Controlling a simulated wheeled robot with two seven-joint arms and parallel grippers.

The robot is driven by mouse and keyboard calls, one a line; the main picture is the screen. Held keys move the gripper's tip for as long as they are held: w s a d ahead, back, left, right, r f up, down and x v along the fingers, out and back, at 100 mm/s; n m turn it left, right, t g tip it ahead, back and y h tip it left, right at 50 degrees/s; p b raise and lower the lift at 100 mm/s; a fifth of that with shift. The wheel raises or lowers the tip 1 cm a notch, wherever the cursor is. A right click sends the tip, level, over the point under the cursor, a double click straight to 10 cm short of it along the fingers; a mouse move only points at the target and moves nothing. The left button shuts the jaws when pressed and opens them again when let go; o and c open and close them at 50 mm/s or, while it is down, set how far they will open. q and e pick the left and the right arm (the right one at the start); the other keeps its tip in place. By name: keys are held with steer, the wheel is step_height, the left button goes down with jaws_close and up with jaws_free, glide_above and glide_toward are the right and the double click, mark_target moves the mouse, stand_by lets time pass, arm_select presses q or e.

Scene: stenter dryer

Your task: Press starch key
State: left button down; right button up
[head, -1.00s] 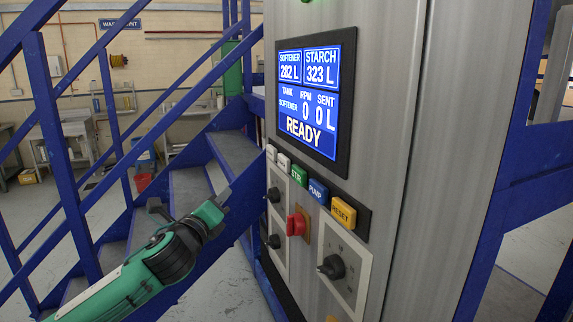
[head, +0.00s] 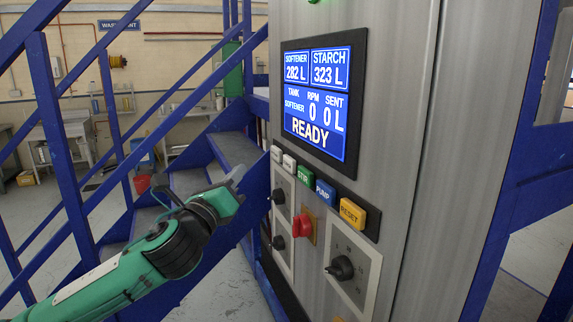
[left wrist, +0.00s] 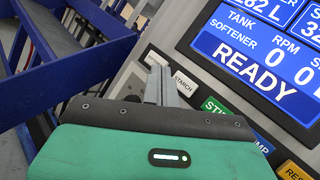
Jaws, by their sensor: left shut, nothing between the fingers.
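The starch key (head: 289,163) is the second white key from the left in the row under the display. Its lettering reads STARCH in the left wrist view (left wrist: 186,83). My left gripper (head: 238,174) is left of the panel, at about the height of the key row, and apart from the keys in the head view. Its grey fingers (left wrist: 161,84) are shut and empty. In the left wrist view they overlap the area between the first white key (left wrist: 155,59) and the starch key. My right gripper is not in view.
The display (head: 318,107) reads READY. Right of the starch key are the green STIR (head: 305,174), blue PUMP (head: 325,192) and yellow RESET (head: 352,212) keys. A red switch (head: 303,224) and black knobs sit below. Blue stairs and railings (head: 235,150) stand left of the panel.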

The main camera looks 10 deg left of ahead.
mark_target(289, 164)
arm_select(q)
steer(key=w+d, duration=0.4)
steer(key=d, duration=0.2)
steer(key=shift+p, duration=0.3)
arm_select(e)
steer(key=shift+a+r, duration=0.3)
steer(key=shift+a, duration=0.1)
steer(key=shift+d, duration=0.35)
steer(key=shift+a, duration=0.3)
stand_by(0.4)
arm_select(q)
steer(key=shift+w+d, duration=0.1)
steer(key=shift+d, duration=0.05)
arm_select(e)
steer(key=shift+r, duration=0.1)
arm_select(q)
steer(key=shift+w+d, duration=0.2)
steer(key=shift+d, duration=0.1)
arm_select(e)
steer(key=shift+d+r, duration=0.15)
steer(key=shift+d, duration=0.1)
